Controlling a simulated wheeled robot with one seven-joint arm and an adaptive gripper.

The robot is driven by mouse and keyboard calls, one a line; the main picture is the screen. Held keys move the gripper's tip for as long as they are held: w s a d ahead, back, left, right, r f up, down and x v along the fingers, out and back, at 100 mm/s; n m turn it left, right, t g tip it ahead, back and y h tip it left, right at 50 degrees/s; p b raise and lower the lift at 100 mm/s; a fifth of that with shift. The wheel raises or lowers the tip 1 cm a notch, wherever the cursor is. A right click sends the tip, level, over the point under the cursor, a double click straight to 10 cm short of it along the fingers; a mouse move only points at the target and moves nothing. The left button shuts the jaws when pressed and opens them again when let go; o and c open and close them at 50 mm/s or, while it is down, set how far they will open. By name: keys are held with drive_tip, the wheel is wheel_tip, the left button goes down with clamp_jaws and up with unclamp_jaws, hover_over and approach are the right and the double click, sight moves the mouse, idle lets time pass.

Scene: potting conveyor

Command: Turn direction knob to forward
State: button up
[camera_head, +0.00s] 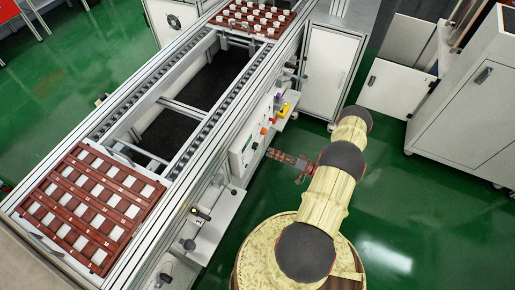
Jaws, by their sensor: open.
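A pale control panel (242,150) is mounted on the side of the conveyor (213,125), facing my arm. Small dark and coloured controls show on it, too small to tell which one is the direction knob or how it is set. My gripper (270,153) is stretched out level toward the panel, with its fingertips close in front of the panel's right part. It is open and I see nothing between its fingers. From this height I cannot tell whether the fingers touch a control.
Small orange, red, yellow and purple items (284,109) sit on the conveyor's side just beyond my gripper. Red-brown trays with white cells stand at the near end (92,208) and far end (251,20). A white cabinet (328,70) stands beyond.

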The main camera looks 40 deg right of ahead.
sight(257, 147)
drive_tip(key=shift+n, duration=0.3)
drive_tip(key=shift+b+x, duration=0.85)
drive_tip(key=shift+x, duration=3.05)
drive_tip(key=shift+c, duration=0.8)
drive_tip(key=c, duration=1)
